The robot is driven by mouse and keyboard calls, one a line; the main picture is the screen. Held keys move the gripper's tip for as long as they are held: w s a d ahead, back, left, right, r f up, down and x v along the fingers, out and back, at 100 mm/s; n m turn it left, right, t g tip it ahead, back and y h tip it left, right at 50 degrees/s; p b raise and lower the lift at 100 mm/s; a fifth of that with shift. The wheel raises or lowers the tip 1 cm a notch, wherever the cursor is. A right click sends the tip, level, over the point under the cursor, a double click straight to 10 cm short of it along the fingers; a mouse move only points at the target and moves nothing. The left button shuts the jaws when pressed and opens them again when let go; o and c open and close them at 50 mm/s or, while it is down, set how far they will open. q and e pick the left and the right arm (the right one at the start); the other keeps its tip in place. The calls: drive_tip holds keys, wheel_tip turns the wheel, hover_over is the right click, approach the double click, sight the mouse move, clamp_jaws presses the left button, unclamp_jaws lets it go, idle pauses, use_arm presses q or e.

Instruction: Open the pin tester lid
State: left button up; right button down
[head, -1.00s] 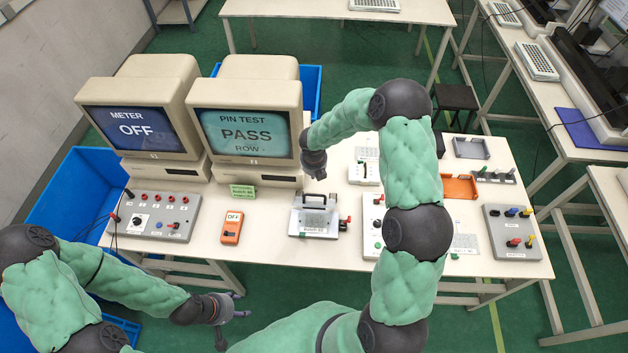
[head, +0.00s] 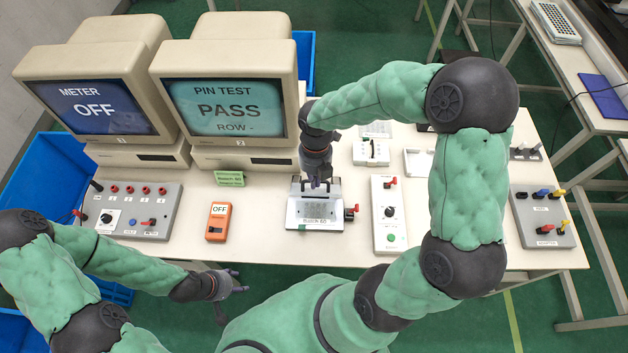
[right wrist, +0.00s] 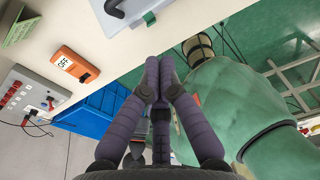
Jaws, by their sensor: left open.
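My right gripper (head: 316,182) is just above and behind the handle in the head view. In the right wrist view its fingers (right wrist: 158,78) are together with nothing seen between them, and part of the tester (right wrist: 128,12) shows at the top edge. My left gripper (head: 232,284) is open and empty in front of the table.
The screen (head: 227,108) behind reads PIN TEST PASS; the other screen (head: 95,108) reads METER OFF. An orange meter (head: 217,222) lies left of the tester. A grey-white panel with a knob (head: 389,225) stands close on the right.

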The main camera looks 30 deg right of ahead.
sight(315, 193)
drive_tip(key=f, duration=0.3)
drive_tip(key=w+f+b, duration=0.1)
drive_tip(key=f, duration=0.2)
drive_tip(key=d+f+b, duration=0.1)
drive_tip(key=f, duration=0.2)
drive_tip(key=shift+w, duration=0.2)
drive_tip(key=shift+w+d+r, duration=0.25)
drive_tip(key=shift+w+d, duration=0.05)
drive_tip(key=shift+w, duration=0.2)
